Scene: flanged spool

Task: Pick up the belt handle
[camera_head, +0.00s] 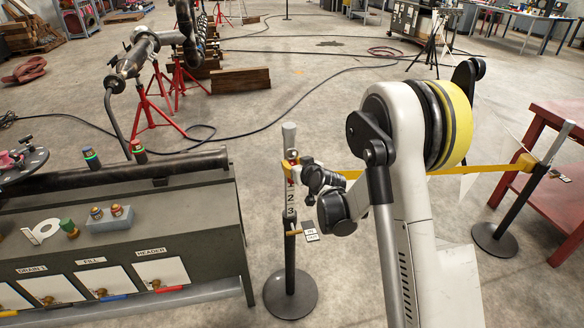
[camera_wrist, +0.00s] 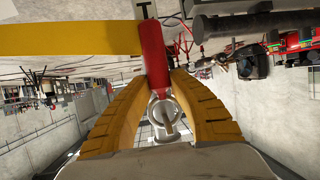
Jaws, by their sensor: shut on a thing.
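The belt handle is a red upright bar (camera_wrist: 153,55) in the wrist view, with a wide yellow belt (camera_wrist: 70,38) running off it to the left. My gripper (camera_wrist: 158,82) has its two ribbed yellow fingers closed on either side of the handle's lower part. In the head view my gripper (camera_head: 297,168) is at the upper part of a numbered stanchion post (camera_head: 291,212), and there the handle is mostly hidden. The yellow belt (camera_head: 390,173) stretches from there to a second post (camera_head: 512,208) on the right, passing behind my arm.
A dark valve bench (camera_head: 190,215) with labelled panels stands close on the left. A small tag (camera_head: 312,235) hangs on the near post above its round base (camera_head: 290,295). A red table (camera_head: 560,200) is on the right. Open concrete floor lies behind, crossed by cables.

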